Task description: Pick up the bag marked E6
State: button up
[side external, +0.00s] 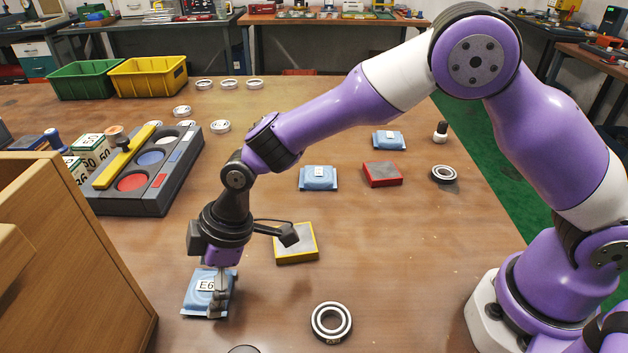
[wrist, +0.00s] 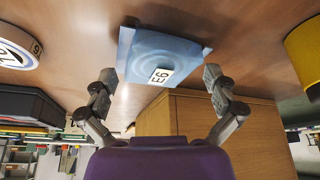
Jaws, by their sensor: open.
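The bag marked E6 (side external: 203,291) is a light blue packet with a white label, lying on the table at the lower left. My gripper (side external: 220,298) is right at the bag, pointing down, and partly covers its right side. In the wrist view the E6 bag (wrist: 160,52) lies ahead of my fingers, its label facing me. My gripper (wrist: 161,85) is open there, with one finger to each side of the bag's near end and a gap between them. I cannot tell whether either finger touches the bag.
A wooden cabinet (side external: 70,270) stands close left of the bag. Two more blue bags (side external: 318,178) (side external: 389,139) and a red block (side external: 382,174) lie farther back. A grey tray (side external: 150,195) stands behind.

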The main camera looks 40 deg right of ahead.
jog(key=c, duration=1.2)
jog(key=shift+c, duration=0.2)
